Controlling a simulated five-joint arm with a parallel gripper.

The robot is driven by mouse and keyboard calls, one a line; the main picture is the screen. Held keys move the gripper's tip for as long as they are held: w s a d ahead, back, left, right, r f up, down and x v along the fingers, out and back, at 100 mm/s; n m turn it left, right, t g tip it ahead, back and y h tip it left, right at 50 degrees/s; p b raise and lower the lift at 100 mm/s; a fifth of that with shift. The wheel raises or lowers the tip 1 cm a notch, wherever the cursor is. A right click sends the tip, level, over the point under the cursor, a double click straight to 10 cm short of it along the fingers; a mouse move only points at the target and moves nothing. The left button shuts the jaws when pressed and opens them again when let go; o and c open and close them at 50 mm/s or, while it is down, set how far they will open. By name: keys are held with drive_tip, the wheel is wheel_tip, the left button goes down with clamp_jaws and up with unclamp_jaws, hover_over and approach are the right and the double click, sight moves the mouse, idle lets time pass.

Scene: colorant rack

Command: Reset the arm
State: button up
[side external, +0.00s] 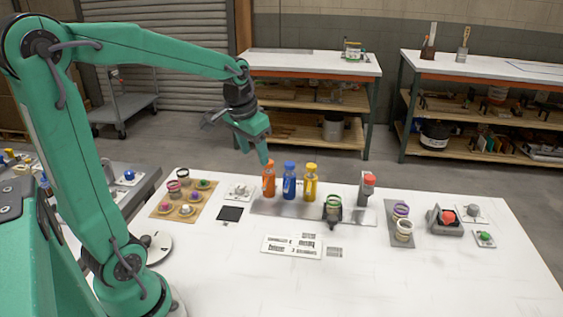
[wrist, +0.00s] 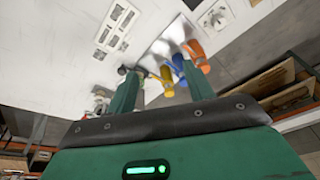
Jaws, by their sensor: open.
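My gripper (side external: 258,158) hangs from my raised green arm, pointing down above the back edge of the white table (side external: 400,290), near the orange bottle (side external: 268,183). A blue bottle (side external: 289,183) and a yellow bottle (side external: 310,184) stand to its right on a grey strip. In the wrist view my two green fingers (wrist: 160,78) are spread apart with nothing held between them. The yellow bottle (wrist: 166,84) shows between the fingers, farther off. The orange bottle (wrist: 196,54) is partly behind the right finger.
A tan board (side external: 162,212) with several small pots lies left of the bottles. A green-ringed jar (side external: 333,207), a red-topped device (side external: 368,186) and a holder with rings (side external: 402,232) stand to the right. The table's front right is clear. Shelved benches (side external: 310,64) stand behind.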

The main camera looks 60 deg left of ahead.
drive_tip(key=s+d+r+m+t+h, duration=0.1)
drive_tip(key=s+d+t, duration=0.2)
drive_tip(key=s+d, duration=0.8)
drive_tip(key=shift+s+d+r+m, duration=0.35)
drive_tip(key=shift+s+r+m, duration=0.05)
drive_tip(key=shift+s, duration=0.25)
